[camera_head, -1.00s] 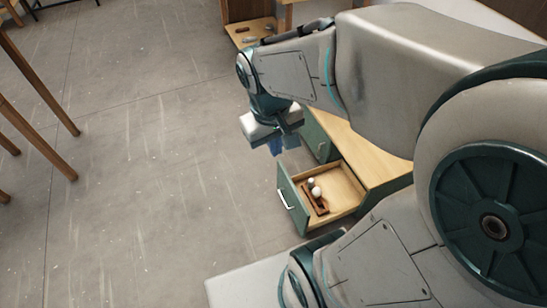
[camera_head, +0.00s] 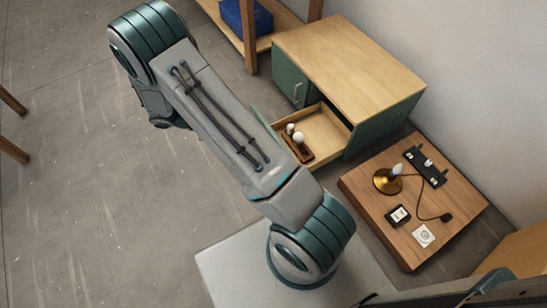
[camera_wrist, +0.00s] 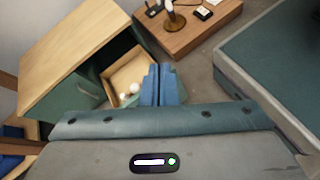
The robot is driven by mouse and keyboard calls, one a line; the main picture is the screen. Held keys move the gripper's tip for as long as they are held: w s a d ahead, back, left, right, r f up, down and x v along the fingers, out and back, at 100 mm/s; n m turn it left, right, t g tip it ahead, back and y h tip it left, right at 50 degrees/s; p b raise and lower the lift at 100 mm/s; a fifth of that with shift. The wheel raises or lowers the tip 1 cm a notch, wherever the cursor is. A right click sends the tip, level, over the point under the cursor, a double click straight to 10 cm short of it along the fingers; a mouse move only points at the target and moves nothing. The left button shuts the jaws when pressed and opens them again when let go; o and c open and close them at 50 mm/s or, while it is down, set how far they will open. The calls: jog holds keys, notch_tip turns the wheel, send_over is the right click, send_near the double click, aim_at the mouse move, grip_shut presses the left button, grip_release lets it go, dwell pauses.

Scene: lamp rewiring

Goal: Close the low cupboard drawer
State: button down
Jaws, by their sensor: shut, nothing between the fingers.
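The low cupboard (camera_head: 350,55) has a pale wooden top and green sides. Its drawer (camera_head: 322,122) is pulled out and holds a brown tray (camera_head: 297,149) with white bulbs (camera_head: 298,137). My arm hides part of the drawer front in the head view. In the wrist view the open drawer (camera_wrist: 127,72) shows past my fingers, with white bulbs in it. My gripper (camera_wrist: 160,72) is shut and empty, its blue fingers together beside the drawer in the picture. Whether they touch the drawer front I cannot tell. The gripper is hidden in the head view.
A low wooden table (camera_head: 365,205) right of the cupboard carries a brass lamp (camera_head: 387,180), a black power strip (camera_head: 425,166) and small items. A wooden shelf with a blue box (camera_head: 246,16) stands behind.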

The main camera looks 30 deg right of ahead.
notch_tip(320, 180, down, 26)
jog(key=w+n+t+h+b, duration=0.1)
jog(key=n+t+h+b, duration=0.45)
jog(key=n+b, duration=0.25)
jog(key=d+b, duration=0.3)
jog(key=d, duration=1)
jog(key=shift+w+d+f+h+b, duration=0.15)
jog(key=shift+w+d+h+b, duration=0.05)
jog(key=shift+d+h+b, duration=0.2)
jog(key=shift+g, duration=0.25)
